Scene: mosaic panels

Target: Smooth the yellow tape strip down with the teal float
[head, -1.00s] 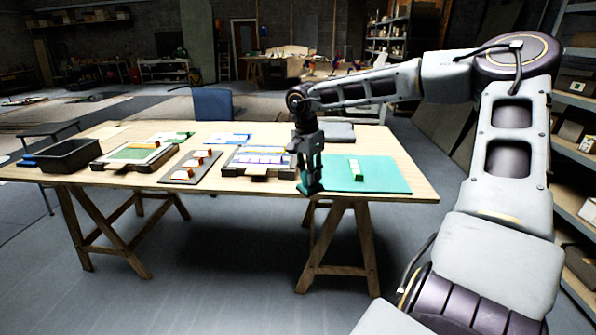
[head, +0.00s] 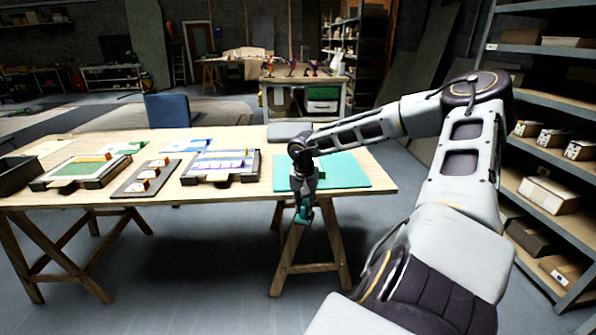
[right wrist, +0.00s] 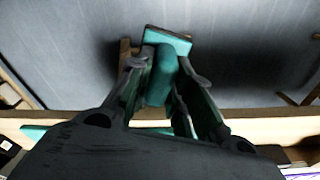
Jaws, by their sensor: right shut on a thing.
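My right gripper (head: 303,203) is shut on the teal float (head: 303,216), in front of the table's near edge. In the right wrist view the teal float (right wrist: 160,75) sits between the fingers, with grey floor beyond it. A green panel (head: 75,170) in a dark frame lies on the left of the table; a small yellow-orange strip shows at its far edge, but I cannot tell whether it is the tape. Another framed panel (head: 222,164) has white and purple bands. My left gripper is not in view.
A teal mat (head: 345,172) lies at the table's right end, partly behind my right gripper. A dark board (head: 130,187) with small blocks lies between the panels. A black bin (head: 15,178) stands at the far left. Shelves (head: 550,140) stand at right.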

